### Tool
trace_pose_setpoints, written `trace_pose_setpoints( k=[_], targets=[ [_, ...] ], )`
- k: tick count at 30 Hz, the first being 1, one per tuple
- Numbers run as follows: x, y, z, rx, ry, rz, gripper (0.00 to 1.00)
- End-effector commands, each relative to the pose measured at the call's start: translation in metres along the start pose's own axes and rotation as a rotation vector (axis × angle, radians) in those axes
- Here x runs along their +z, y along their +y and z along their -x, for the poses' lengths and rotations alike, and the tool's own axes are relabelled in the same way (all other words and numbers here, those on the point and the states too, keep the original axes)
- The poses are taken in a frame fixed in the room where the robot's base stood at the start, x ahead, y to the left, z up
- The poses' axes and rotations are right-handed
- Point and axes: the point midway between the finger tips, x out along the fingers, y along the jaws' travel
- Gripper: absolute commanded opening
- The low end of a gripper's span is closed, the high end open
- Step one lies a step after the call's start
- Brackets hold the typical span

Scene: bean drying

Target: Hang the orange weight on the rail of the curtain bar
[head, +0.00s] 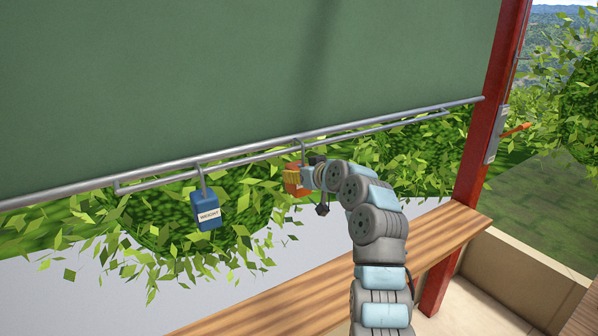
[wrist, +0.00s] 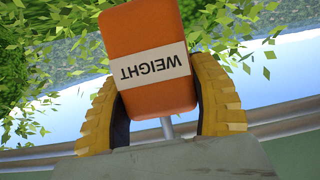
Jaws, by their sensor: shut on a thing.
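The orange weight (head: 294,188) is at the lower rail in the head view, partly hidden by my gripper (head: 291,176). In the wrist view the orange weight (wrist: 148,60) fills the middle, its label upside down. The two yellow fingers (wrist: 160,85) are shut on it, one on each side. Its grey shank shows between them. In the head view, a hook above the weight reaches the thin rail (head: 375,128) of the curtain bar (head: 245,149). I cannot tell whether the rail bears it.
A blue weight (head: 207,212) hangs by its hook from the rail, left of my gripper. The green curtain (head: 240,75) is above the bar. A wooden bench (head: 290,300) runs below, and a red post (head: 487,120) stands at the right. Leafy plants are behind the rail.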

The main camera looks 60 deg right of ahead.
Motion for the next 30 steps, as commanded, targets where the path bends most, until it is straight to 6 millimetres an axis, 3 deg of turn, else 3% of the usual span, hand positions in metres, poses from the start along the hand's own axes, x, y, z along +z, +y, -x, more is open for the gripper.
trace_pose_setpoints(
  k=[11, 12, 15, 30],
  targets=[
    [0.0001, -0.0001, -0.0001, 0.0, 0.003, 0.001, 0.18],
    [0.0001, -0.0001, -0.0001, 0.0, 0.003, 0.001, 0.62],
    [0.0002, -0.0001, -0.0001, 0.0, 0.003, 0.001, 0.89],
    [0.0008, 0.001, 0.0074, 0.002, 0.004, 0.002, 0.89]
  ],
)
